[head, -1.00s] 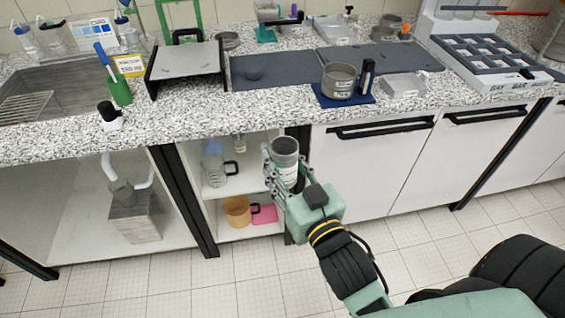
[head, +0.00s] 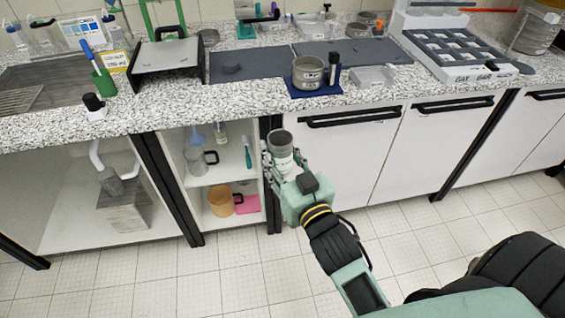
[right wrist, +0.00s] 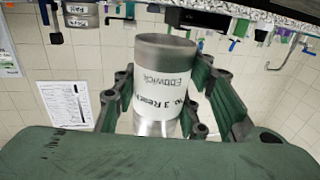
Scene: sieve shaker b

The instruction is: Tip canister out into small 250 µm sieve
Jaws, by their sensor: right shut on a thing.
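My right gripper (head: 283,165) is shut on a grey canister (head: 281,144) with a white label, held in front of the bench below the worktop edge. The canister (right wrist: 165,85) also stands between the green fingers in the right wrist view, its printed label partly legible. In the head view its round top faces up toward the camera. A round metal sieve (head: 307,75) with a small label sits on a blue mat (head: 316,92) near the worktop's front edge, apart from the canister. Its mesh size is too small to read. My left gripper is not in view.
A black-capped bottle (head: 333,66) stands beside the sieve on the mat. An open cupboard (head: 215,180) lies behind the gripper.

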